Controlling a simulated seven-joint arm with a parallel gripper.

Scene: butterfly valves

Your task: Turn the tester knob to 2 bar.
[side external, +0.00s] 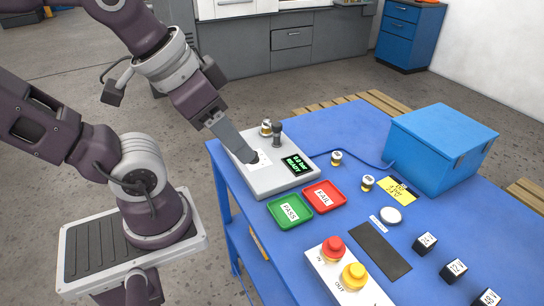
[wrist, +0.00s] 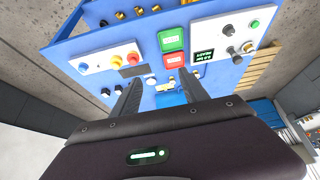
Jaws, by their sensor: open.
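The tester (side external: 283,184) is a light grey box at the bench's far left corner in the side view, and at the upper right in the wrist view (wrist: 208,31). Its dark display (side external: 297,165) shows green text that appears to read 0.0 bar, READY. The black knob (wrist: 230,29) stands on the tester's face between the display and a green button (wrist: 255,23). In the side view my gripper (side external: 246,150) overlaps the knob area, so contact is hard to judge there. In the wrist view my gripper (wrist: 159,78) is open and empty, its fingers apart from the knob.
A dark upright post (side external: 277,134) and a brass-banded valve (side external: 266,127) stand on the tester's back edge. Green PASS (side external: 289,211) and red FAIL (side external: 323,197) trays lie in front. A blue box (side external: 440,143), small valves, black blocks and a red-and-yellow button panel (side external: 345,280) occupy the bench.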

